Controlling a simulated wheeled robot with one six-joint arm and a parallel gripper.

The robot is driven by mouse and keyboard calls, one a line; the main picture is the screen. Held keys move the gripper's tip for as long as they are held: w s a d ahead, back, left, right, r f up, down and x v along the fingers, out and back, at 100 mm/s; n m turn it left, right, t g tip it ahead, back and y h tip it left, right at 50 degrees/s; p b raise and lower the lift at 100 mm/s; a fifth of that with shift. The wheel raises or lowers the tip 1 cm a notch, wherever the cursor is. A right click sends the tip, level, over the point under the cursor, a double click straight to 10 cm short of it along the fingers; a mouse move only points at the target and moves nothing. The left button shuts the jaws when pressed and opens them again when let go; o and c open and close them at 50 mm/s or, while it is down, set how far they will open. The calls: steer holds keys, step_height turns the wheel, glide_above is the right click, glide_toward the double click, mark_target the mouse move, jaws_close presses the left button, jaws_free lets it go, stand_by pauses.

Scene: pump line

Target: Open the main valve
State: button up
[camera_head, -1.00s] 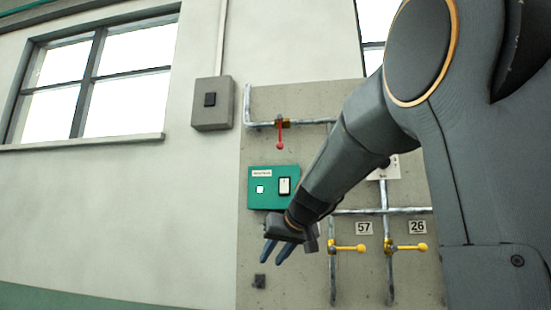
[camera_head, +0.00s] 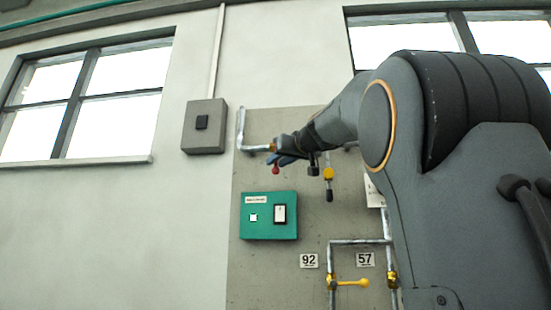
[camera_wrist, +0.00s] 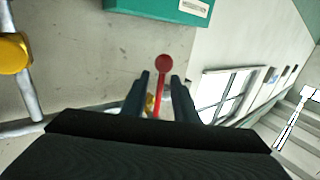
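The valve with the red lever sits on the upper pipe; its red knob (camera_head: 276,170) shows just below my gripper (camera_head: 280,157), and the lever hangs down. My gripper is at that pipe, at the top left of the panel, and hides most of the lever and valve body. In the wrist view the red lever (camera_wrist: 161,88) lies between the two spread fingers of my gripper (camera_wrist: 161,76), with a gap on both sides. Its round knob reaches past the fingertips. A bit of brass valve body shows behind. I cannot tell exactly how deep the lever sits between the fingers.
A green box (camera_head: 269,216) is below the pipe. A yellow knob (camera_head: 328,173) is close on the right. A lower yellow lever (camera_head: 352,283) is under labels 92 (camera_head: 309,260) and 57 (camera_head: 365,259). A grey switch box (camera_head: 204,126) hangs left.

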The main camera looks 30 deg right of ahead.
steer(key=shift+w, duration=0.85)
jaws_close()
stand_by(0.8)
